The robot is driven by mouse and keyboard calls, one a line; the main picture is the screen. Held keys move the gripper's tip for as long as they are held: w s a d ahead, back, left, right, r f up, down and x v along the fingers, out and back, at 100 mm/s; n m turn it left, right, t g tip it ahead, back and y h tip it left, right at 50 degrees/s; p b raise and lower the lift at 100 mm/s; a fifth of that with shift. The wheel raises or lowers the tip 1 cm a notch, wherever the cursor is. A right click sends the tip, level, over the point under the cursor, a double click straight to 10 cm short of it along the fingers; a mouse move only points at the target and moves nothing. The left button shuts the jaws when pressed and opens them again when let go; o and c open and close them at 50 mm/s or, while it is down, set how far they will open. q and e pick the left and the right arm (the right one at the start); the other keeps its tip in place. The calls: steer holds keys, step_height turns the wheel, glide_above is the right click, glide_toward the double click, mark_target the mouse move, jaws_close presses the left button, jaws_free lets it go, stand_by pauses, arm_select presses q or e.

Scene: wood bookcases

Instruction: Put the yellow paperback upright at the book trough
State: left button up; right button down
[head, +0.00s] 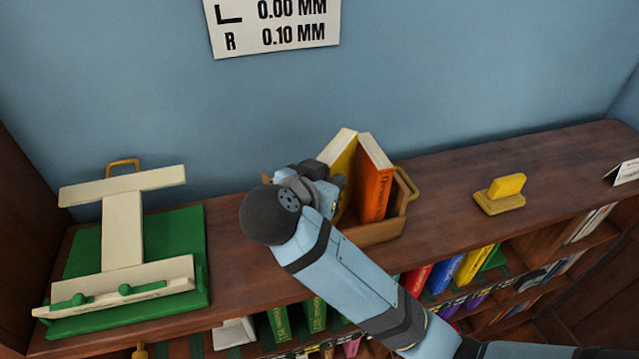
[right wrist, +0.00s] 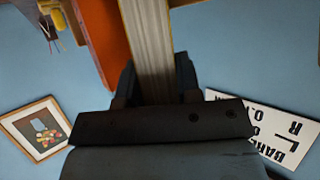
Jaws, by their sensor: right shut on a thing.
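The yellow paperback (head: 341,160) stands upright, slightly tilted, at the left in the wooden book trough (head: 378,233). An orange book (head: 374,184) stands beside it on the right. My right gripper (head: 334,184) is at the yellow paperback's near left side, its fingertips partly hidden by my wrist. In the right wrist view the gripper (right wrist: 155,82) is shut on the yellow paperback, whose pale page edge (right wrist: 147,38) runs between the fingers. The orange book (right wrist: 98,42) is beside it there. The book's lower end is hidden. My left gripper is not in view.
A green stand with a cream frame (head: 122,235) sits on the shelf top at left. Shelf top between trough and block is clear. Shelves below hold several books.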

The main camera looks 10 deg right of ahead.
step_height(320, 180, down, 2)
steer(key=shift+f, duration=0.2)
steer(key=c, duration=0.9)
jaws_free()
steer(key=shift+c, duration=0.2)
steer(key=shift+o, duration=0.7)
steer(key=shift+w+a, duration=0.1)
steer(key=shift+w, duration=0.1)
steer(key=shift+r, duration=0.1)
